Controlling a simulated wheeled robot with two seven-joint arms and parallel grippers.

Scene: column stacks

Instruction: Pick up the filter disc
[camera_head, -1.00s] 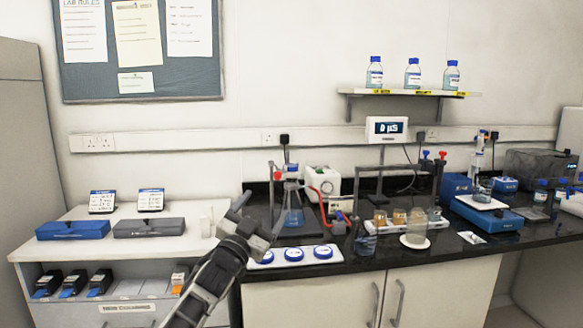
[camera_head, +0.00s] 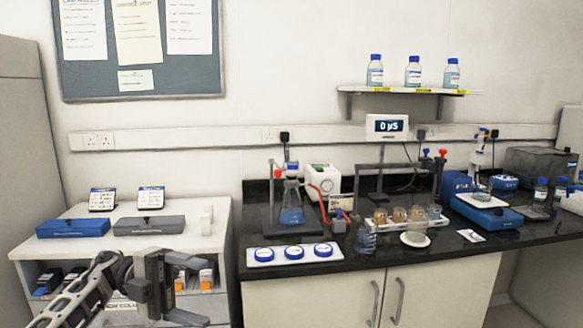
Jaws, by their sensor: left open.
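I cannot tell for sure which thing is the filter disc. A pale round piece (camera_head: 414,238) on a white round base lies on the black bench. Three round blue-rimmed white pieces lie on a white tray (camera_head: 256,262) at the bench's front left edge. My left gripper (camera_head: 203,290) comes in from the lower left, points right and is open with nothing between its fingers. It is in front of the shelf under the white counter, lower than the counter top and left of the tray. My right gripper is not in view.
The white counter (camera_head: 75,211) holds a blue case (camera_head: 72,228), a grey case (camera_head: 149,226) and a small white item (camera_head: 206,218). A flask (camera_head: 291,215) with a red hose, small amber-topped jars and a blue-and-white device (camera_head: 487,210) stand on the black bench. Its front edge is close.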

